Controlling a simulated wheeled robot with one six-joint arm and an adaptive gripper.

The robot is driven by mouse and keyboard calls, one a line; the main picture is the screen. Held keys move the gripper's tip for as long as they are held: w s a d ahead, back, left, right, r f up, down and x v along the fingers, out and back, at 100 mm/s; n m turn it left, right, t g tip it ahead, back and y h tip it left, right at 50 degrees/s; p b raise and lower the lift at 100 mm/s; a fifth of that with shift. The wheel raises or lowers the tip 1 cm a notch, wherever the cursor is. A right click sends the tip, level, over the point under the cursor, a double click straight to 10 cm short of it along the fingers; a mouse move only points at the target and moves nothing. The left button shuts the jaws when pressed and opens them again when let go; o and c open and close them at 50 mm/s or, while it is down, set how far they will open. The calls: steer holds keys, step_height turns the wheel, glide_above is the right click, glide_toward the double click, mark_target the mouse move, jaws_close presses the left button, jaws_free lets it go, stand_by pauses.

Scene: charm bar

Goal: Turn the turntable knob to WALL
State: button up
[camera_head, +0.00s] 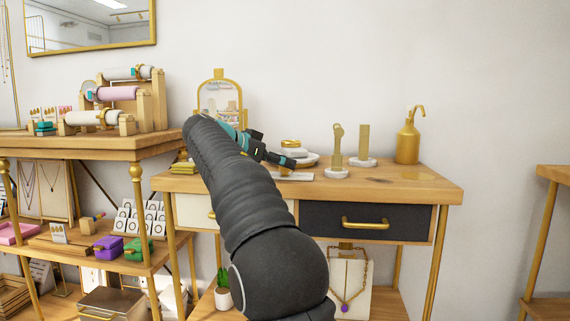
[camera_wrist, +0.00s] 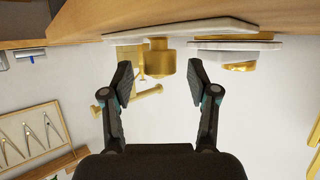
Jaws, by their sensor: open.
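A gold cylindrical knob (camera_wrist: 161,66) on a pale slab shows in the wrist view, whose picture is upside down. It appears between the open fingers of my gripper (camera_wrist: 160,82), beyond their tips; I see no contact. Beside it are stacked white discs (camera_wrist: 238,45) with a gold piece, apparently the turntable. In the head view, the white discs (camera_head: 308,158) stand behind my gripper (camera_head: 282,157), with a gold piece on top. A pale slab (camera_head: 296,176) lies in front; my gripper hides its knob. I see no readable WALL mark, and the knob's setting cannot be told.
Gold stands on white bases (camera_head: 336,172) and a gold bottle (camera_head: 407,140) are to the right on the wooden table (camera_head: 420,187). A small gold-framed mirror (camera_head: 219,92) stands behind my arm. A loaded display shelf (camera_head: 90,146) is at left. The table's front right is bare.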

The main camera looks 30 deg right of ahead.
steer(key=v, duration=1)
steer(key=shift+a, duration=0.15)
